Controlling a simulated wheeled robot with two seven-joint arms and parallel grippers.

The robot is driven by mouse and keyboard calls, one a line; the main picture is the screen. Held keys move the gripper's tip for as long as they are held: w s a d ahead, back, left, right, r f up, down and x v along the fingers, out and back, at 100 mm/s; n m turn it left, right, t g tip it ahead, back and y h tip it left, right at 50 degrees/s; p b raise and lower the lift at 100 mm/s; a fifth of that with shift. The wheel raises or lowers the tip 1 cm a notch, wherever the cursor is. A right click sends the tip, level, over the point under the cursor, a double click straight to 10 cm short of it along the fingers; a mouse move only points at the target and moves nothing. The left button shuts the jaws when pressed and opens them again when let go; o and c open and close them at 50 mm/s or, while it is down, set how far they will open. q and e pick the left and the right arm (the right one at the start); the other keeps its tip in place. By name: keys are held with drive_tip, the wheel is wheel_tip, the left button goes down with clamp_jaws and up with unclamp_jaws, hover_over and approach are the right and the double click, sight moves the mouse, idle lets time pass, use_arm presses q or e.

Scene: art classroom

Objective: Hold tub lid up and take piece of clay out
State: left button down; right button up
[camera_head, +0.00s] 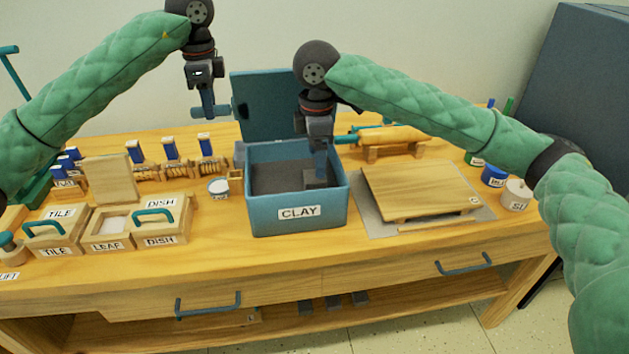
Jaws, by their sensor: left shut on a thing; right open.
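The blue clay tub (270,217) stands on the wooden table, labelled CLAY. Its blue lid (265,103) is raised upright at the back. My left gripper (212,110) is beside the lid's left edge, shut on what looks like the lid's handle. My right gripper (319,172) reaches down into the right part of the tub and is open. A grey block of clay (314,182) lies in the tub by its fingertips; whether they touch it is hard to tell. The rest of the tub's inside looks dark grey.
A wooden board (420,188) lies right of the tub, with a rolling pin (390,136) on a stand behind it. Wooden boxes labelled TILE and DISH (160,228) stand at left. A small white cup (218,188) is close to the tub's left side. Jars (516,195) stand at right.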

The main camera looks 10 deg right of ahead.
sight(317, 180)
drive_tip(key=shift+f, duration=2.85)
drive_tip(key=c, duration=1)
drive_tip(key=shift+o, duration=0.2)
drive_tip(key=shift+r, duration=3.7)
drive_tip(key=s+d+r, duration=0.3)
drive_tip(key=s+d, duration=0.9)
drive_tip(key=s, duration=0.4)
